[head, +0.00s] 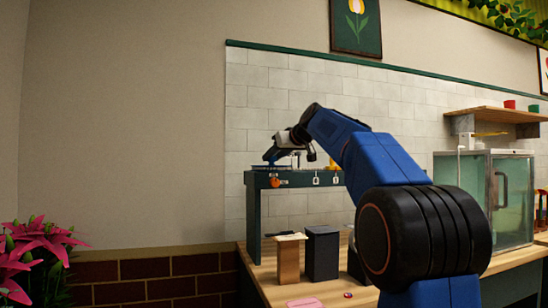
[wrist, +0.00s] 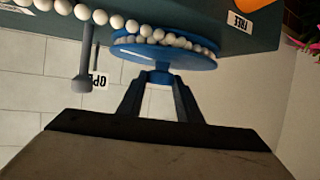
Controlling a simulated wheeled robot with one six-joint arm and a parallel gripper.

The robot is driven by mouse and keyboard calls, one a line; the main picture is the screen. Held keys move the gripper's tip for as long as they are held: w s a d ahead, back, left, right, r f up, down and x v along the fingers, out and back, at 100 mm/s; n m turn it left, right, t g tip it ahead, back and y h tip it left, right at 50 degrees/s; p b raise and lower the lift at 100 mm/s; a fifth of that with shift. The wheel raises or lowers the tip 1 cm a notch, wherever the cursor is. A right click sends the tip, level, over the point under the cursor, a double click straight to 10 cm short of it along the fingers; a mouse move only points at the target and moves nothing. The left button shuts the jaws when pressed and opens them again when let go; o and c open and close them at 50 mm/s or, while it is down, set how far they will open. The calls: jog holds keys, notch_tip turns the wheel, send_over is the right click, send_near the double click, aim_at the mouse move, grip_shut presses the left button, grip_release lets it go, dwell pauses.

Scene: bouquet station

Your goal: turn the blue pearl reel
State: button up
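The blue pearl reel (wrist: 165,52) is a blue disc wound with white pearls, at the top middle of the wrist view. A short blue stem sticks out from its face toward me. My gripper (wrist: 160,78) has its two dark fingers on either side of this stem, and their tips appear to touch it. In the head view, my gripper (head: 290,150) is at the top of the dark green stand (head: 254,210). The reel is small there and mostly hidden by the gripper.
A string of white pearls (wrist: 85,13) runs left from the reel. A grey peg (wrist: 82,82) hangs beside it, with a partly hidden label behind. An orange knob (head: 275,182) sits on the stand. Brown (head: 289,262) and black (head: 322,254) blocks stand below.

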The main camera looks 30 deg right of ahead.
grip_shut()
jog(key=shift+a+m+h, duration=0.15)
jog(key=shift+m+h, duration=0.35)
jog(key=shift+a+m+h, duration=0.2)
jog(key=shift+m+h, duration=0.8)
jog(key=shift+h, duration=0.2)
jog(key=m+h, duration=0.1)
jog(key=m+g+h, duration=0.1)
jog(key=m+h, duration=0.2)
jog(key=h, duration=0.1)
jog(key=shift+w+a+m+g, duration=0.2)
jog(key=shift+a+m+g, duration=0.15)
jog(key=shift+m+g, duration=0.05)
jog(key=shift+w+a+m+g+h, duration=0.15)
jog(key=shift+m+g+h, duration=1.55)
jog(key=shift+m+h, duration=0.4)
jog(key=shift+m+g, duration=0.3)
